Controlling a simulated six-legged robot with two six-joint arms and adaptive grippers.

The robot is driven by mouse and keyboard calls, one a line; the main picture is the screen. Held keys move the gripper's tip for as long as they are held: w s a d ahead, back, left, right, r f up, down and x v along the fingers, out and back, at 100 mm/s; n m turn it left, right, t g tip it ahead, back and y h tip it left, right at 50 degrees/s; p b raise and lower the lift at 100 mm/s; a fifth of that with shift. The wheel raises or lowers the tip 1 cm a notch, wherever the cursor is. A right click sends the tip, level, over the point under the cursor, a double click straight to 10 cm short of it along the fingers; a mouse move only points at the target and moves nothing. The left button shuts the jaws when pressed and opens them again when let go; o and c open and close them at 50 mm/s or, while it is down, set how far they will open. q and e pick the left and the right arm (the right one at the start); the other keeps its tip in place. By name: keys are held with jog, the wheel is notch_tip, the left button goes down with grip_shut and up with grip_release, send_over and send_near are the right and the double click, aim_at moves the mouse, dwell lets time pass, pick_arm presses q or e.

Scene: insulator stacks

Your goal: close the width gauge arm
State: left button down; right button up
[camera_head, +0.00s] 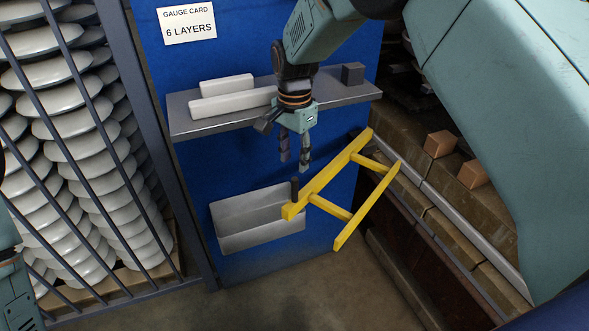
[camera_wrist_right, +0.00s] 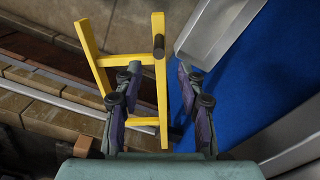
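The width gauge arm (camera_head: 330,186) is a yellow ladder-like frame that slants out from the blue panel. A dark upright peg (camera_head: 295,188) stands at its near left end. My right gripper (camera_head: 294,164) points down just above the peg, with its two fingers apart and nothing between them. In the right wrist view the yellow frame (camera_wrist_right: 161,90) lies beyond the open fingers (camera_wrist_right: 159,72), and the dark peg (camera_wrist_right: 158,46) shows between and past the fingertips. I cannot tell whether a finger touches the frame. My left gripper is not in view.
A grey shelf (camera_head: 210,124) on the blue panel (camera_head: 240,55) holds white blocks (camera_head: 236,98) and a dark cube (camera_head: 353,73). A grey tray (camera_head: 258,222) is below. Caged insulator stacks (camera_head: 100,170) stand left. Brown blocks (camera_head: 440,143) lie on a ledge right.

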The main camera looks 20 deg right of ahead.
jog(key=shift+r, duration=0.4)
jog(key=shift+c, duration=0.2)
